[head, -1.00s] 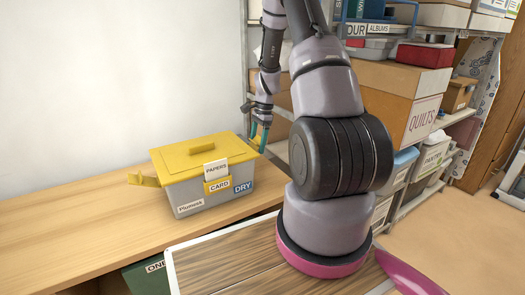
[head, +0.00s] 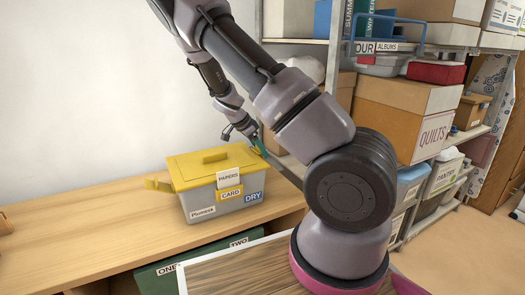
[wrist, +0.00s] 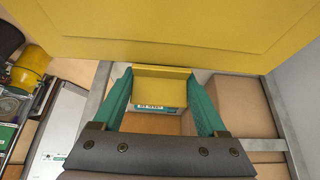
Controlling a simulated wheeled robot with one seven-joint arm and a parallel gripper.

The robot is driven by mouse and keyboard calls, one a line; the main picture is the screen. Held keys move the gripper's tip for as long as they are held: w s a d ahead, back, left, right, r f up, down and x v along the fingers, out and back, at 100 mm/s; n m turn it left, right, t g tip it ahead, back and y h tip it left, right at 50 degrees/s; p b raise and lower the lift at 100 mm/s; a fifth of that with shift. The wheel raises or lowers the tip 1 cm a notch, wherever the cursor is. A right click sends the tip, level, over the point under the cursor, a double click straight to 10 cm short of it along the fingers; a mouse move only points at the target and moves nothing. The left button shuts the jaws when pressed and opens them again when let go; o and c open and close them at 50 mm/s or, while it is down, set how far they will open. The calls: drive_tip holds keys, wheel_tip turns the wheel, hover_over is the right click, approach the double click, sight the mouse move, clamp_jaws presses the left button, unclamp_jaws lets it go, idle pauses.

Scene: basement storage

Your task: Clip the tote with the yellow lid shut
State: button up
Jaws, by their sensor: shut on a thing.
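The grey tote (head: 205,201) stands on the wooden bench with its yellow lid (head: 190,163) on top. The lid also fills the top of the wrist view (wrist: 160,35). A yellow clip (head: 157,185) sticks outward at the tote's left end, swung out from the wall. My gripper (head: 258,147) is at the tote's right end, beside the lid edge. In the wrist view its green fingers (wrist: 160,90) are on either side of a second yellow clip (wrist: 160,72) and shut on it. That clip is hidden in the head view.
A PAPERS card (head: 229,178) stands at the lid's front edge, above a CARD label. The bench (head: 90,225) is bare left of the tote. A green box (head: 165,278) sits beneath it. Shelves with boxes (head: 400,115) stand close behind my arm on the right.

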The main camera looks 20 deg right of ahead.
drive_tip(key=shift+a+h, duration=0.45)
drive_tip(key=shift+h, duration=0.25)
drive_tip(key=shift+a, duration=0.1)
drive_tip(key=o, duration=0.9)
drive_tip(key=v, duration=1.1)
drive_tip(key=shift+s+f, duration=0.1)
drive_tip(key=shift+s, duration=0.05)
